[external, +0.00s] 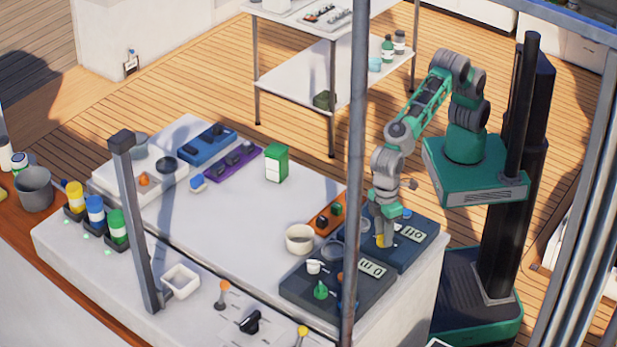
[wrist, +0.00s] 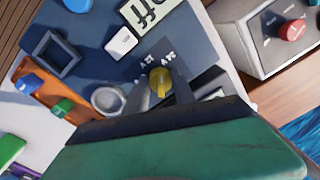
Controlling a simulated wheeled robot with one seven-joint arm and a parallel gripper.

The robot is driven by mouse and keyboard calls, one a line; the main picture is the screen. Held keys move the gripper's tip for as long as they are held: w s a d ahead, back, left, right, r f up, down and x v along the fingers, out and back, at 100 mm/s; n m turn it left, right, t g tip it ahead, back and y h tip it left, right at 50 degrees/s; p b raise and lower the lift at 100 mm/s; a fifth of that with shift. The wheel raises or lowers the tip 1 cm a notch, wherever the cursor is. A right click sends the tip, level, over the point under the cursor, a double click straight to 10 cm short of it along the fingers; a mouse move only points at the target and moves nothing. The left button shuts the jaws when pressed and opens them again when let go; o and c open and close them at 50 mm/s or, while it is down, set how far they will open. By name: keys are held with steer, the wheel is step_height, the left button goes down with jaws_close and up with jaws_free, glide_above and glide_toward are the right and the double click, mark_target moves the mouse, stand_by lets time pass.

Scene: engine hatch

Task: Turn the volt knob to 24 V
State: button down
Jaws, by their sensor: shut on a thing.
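The volt knob is yellow and sits on a blue panel (external: 420,240) at the right end of the white worktop. In the wrist view the knob (wrist: 158,84) is between my two fingers, just below two small labels that seem to read 12 V and 24 V (wrist: 168,58). My gripper (external: 383,238) points down and is shut on the knob, which shows at its tips in the external view (external: 380,241). The panel's display (wrist: 150,12) seems to read "Off". I cannot tell which label the knob points to.
On the blue panel are a white button (wrist: 121,42) and a dark square frame (wrist: 52,54). A dark panel with a green knob (external: 320,290) stands beside it, and a white cup (external: 299,239) to its left. A grey post (external: 355,150) crosses the external view. The middle worktop is clear.

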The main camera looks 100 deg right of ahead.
steer(key=shift+m, duration=1.3)
steer(key=shift+a, duration=0.1)
steer(key=c, duration=1)
jaws_free()
steer(key=shift+c, duration=0.2)
steer(key=r, duration=0.5)
steer(key=r+b, duration=0.1)
steer(key=r, duration=0.1)
steer(key=shift+d+r, duration=0.25)
steer(key=shift+r, duration=0.15)
